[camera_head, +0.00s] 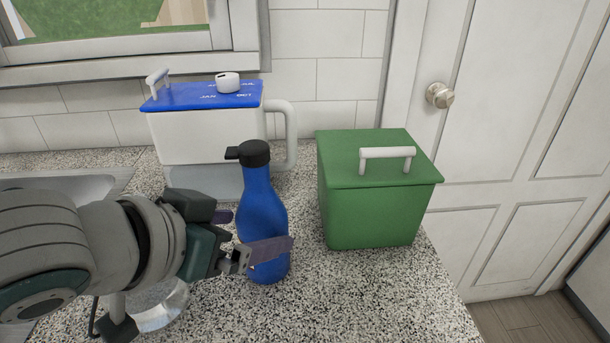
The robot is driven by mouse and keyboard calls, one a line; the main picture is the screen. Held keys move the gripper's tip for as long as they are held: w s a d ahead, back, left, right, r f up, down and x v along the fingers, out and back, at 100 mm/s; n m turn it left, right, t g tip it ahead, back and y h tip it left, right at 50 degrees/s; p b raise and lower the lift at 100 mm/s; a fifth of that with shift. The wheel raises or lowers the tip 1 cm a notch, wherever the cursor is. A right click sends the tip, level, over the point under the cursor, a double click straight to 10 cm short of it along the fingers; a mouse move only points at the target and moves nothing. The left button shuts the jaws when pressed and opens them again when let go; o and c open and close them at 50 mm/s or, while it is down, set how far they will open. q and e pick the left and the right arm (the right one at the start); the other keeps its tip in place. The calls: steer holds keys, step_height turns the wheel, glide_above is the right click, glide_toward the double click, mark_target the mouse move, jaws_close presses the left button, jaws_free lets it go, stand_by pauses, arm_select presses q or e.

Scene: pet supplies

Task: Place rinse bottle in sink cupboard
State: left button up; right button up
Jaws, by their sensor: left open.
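A blue bottle with a black cap and spout (262,212), which looks like the rinse bottle, stands upright on the speckled counter. My left gripper (252,234) reaches in from the left, low on the bottle. Its fingers are open, one in front of the bottle and the other behind its left side. I cannot tell whether either finger touches it. My right gripper is not in view. The sink cupboard is not in view; only part of a sink (70,183) shows at the left edge, partly behind my left arm.
A green lidded box (368,205) stands right of the bottle. A white container with a blue lid and a handle (205,137) stands behind it. A clear round vessel (160,306) is partly hidden under my arm. The front right counter is clear.

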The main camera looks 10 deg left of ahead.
mark_target(264, 226)
arm_select(q)
steer(key=x, duration=0.4)
steer(key=shift+b, duration=0.4)
steer(key=shift+c, duration=0.2)
jaws_close()
steer(key=shift+w+r, duration=0.1)
